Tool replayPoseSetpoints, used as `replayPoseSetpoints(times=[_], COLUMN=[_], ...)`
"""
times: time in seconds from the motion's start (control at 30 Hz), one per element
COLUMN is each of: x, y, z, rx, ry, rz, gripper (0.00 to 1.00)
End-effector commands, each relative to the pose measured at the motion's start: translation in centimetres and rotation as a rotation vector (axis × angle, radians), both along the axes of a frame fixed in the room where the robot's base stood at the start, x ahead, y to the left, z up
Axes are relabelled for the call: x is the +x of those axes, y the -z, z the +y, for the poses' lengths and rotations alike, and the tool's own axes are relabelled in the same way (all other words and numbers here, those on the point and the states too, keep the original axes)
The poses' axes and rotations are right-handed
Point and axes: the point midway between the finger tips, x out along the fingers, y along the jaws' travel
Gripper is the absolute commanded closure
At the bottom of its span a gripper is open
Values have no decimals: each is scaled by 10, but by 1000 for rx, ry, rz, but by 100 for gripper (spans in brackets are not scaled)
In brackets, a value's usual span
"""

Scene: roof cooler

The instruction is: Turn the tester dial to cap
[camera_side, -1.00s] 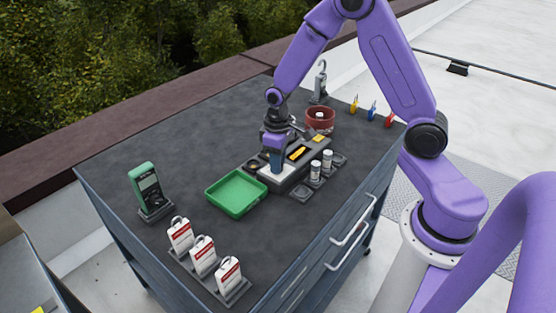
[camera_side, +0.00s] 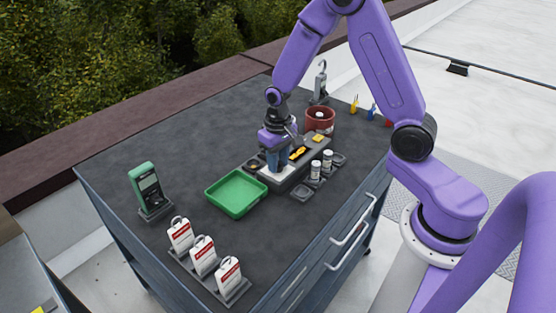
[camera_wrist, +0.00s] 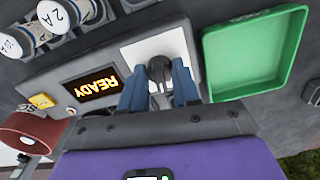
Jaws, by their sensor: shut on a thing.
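The tester (camera_side: 312,152) is a long grey box on the cart top, with a lit display (camera_wrist: 92,84) reading READY upside down in the wrist view. Its dark dial (camera_wrist: 159,68) sits on a white square plate (camera_wrist: 150,47) at the end near the green tray. My gripper (camera_wrist: 160,88) has its blue fingers on both sides of the dial and is shut on it. The fingers point down onto the plate (camera_side: 276,171) in the side view, where they hide the dial. Any dial markings, including cap, cannot be read.
An empty green tray (camera_side: 237,210) stands beside the tester. Capacitor-like cylinders (camera_side: 327,160) stand on the near side, a red bowl (camera_side: 320,120) behind. A green meter (camera_side: 146,185) and red-white tags (camera_side: 203,252) stand at the left.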

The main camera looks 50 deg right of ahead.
Motion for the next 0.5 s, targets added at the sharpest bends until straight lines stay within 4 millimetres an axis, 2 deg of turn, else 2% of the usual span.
replayPoseSetpoints(times=[0.2, 0.5], x=[0, 0], y=[0, -1], z=[0, 0], rx=[0, 1], ry=[121, 198], rz=[-1, -1], gripper=[99, 99])
